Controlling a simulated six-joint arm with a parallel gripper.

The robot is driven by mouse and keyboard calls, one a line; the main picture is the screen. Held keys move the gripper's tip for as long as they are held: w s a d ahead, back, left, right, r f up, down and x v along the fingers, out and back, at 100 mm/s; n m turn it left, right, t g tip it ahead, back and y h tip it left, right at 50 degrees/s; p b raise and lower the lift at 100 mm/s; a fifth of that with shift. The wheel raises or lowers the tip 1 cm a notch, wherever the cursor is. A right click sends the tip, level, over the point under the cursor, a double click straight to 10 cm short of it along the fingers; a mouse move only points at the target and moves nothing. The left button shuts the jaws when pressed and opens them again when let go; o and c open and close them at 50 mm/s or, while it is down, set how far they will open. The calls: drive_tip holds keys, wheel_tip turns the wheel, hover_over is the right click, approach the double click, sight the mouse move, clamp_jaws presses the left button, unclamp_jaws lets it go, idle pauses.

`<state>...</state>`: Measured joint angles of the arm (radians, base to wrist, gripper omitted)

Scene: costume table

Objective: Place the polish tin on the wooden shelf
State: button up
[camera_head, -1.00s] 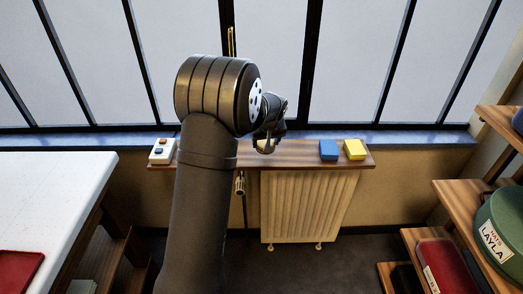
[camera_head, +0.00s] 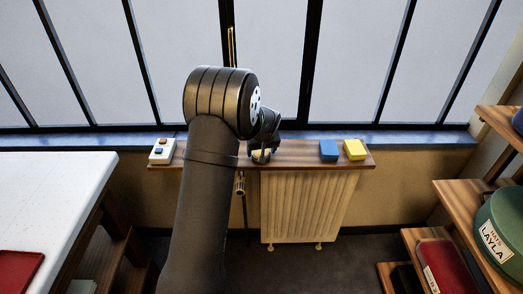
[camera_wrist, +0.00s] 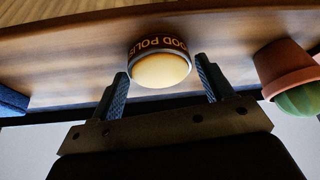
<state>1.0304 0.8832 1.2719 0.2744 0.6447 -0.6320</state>
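The polish tin (camera_wrist: 161,66), with a pale round face and a dark band with orange lettering, shows between and just beyond my fingertips in the wrist view. It seems to rest on the wooden shelf (camera_wrist: 80,60). My gripper (camera_wrist: 164,78) is open, with a finger on either side of the tin and narrow gaps to it. In the head view the tin (camera_head: 261,156) is a small pale shape on the shelf (camera_head: 300,152) above the radiator, partly hidden by my gripper (camera_head: 262,150).
A blue block (camera_head: 328,151) and a yellow block (camera_head: 354,149) lie right on the shelf; a white switch box (camera_head: 162,151) is at its left end. The wrist view shows a terracotta pot (camera_wrist: 284,68) with a green plant. Windows stand behind the shelf.

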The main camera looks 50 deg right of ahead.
drive_tip(key=shift+o, duration=1)
drive_tip(key=shift+r, duration=0.25)
drive_tip(key=v, duration=1.2)
drive_tip(key=shift+f, duration=0.1)
